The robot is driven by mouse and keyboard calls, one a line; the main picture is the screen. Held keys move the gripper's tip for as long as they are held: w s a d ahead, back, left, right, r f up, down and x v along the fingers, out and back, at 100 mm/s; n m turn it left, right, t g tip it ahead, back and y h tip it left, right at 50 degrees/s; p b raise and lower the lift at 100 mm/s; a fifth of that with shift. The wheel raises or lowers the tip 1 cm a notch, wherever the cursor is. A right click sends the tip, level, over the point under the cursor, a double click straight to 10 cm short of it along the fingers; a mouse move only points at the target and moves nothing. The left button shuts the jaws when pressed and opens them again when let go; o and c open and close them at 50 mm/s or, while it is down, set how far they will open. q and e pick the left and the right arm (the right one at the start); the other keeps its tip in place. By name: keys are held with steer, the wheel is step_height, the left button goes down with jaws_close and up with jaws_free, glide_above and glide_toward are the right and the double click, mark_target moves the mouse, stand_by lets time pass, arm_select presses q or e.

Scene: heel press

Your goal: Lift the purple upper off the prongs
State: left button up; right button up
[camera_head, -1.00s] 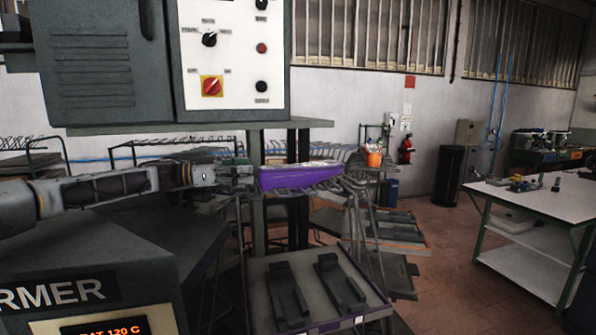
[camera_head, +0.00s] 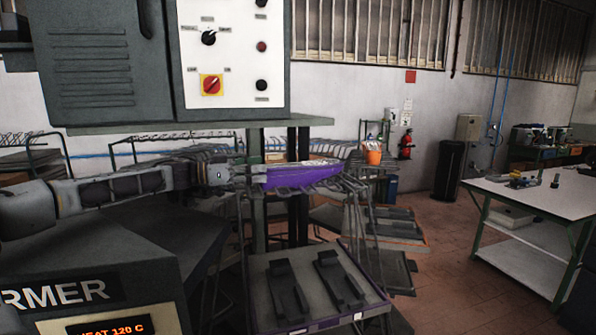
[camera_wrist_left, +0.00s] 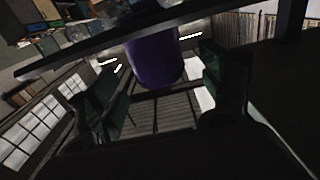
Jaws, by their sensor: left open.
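The purple upper (camera_head: 300,176) lies level on the wire prongs (camera_head: 352,186) of a rack in the middle of the head view. My left gripper (camera_head: 250,176) reaches in from the left, with its fingertips at the upper's left end. In the left wrist view the upper (camera_wrist_left: 153,62) shows ahead, between the two spread fingers of my left gripper (camera_wrist_left: 160,75). The fingers are open, with gaps visible on both sides of the upper. Whether a finger touches it I cannot tell. My right gripper is not in view.
A dark machine with a control panel (camera_head: 234,60) hangs above and behind the arm. A heated unit (camera_head: 85,290) stands at lower left. Trays (camera_head: 300,325) with dark pads sit below the prongs. A white table (camera_head: 535,195) stands far right.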

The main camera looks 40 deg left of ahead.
mark_target(270, 166)
arm_select(q)
steer(key=shift+p+x, duration=0.9)
steer(key=shift+x, duration=1)
steer(key=shift+c, duration=0.3)
steer(key=c, duration=1.1)
steer(key=shift+r, duration=0.2)
steer(key=shift+c, duration=0.2)
steer(key=shift+r, duration=0.9)
step_height(270, 166, up, 16)
steer(key=shift+f, duration=0.15)
